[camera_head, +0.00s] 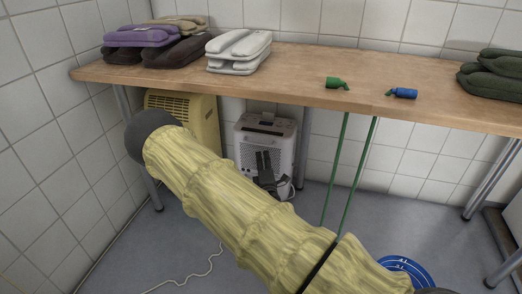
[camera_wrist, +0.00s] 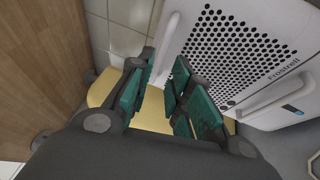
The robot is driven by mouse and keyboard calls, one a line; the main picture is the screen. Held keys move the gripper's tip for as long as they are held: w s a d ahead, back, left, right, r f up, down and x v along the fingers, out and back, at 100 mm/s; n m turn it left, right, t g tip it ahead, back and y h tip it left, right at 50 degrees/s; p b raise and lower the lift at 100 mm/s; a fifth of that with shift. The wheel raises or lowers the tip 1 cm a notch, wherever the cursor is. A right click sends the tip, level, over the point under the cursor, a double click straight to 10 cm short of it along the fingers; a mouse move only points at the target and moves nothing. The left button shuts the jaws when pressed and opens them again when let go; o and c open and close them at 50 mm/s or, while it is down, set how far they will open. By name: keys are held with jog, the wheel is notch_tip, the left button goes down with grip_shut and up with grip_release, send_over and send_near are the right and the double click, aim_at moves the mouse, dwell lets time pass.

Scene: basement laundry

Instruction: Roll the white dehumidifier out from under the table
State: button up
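The white dehumidifier (camera_head: 252,136) stands on the floor under the wooden table (camera_head: 290,78), close to the tiled wall. In the wrist view its perforated white front (camera_wrist: 245,50) fills the upper right, with a white handle bar (camera_wrist: 168,42) along its edge. My gripper (camera_wrist: 166,68) is open, with teal pads, right in front of this edge. The handle bar appears between the fingertips; I cannot tell whether they touch it. In the head view the dark gripper (camera_head: 267,168) covers part of the dehumidifier's front, and my sleeved arm crosses the foreground.
A yellow dehumidifier-like unit (camera_head: 205,112) stands just left. Two green rods (camera_head: 341,165) slant below the table to the right. A table leg (camera_head: 304,140) stands close on the right. A pale cable (camera_head: 205,270) and a blue round object (camera_head: 405,265) lie on the floor.

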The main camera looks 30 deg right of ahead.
jog(key=b+x, duration=0.2)
jog(key=x, duration=0.5)
jog(key=shift+w+b, duration=0.2)
jog(key=shift+b, duration=0.2)
jog(key=shift+d, duration=0.15)
grip_shut()
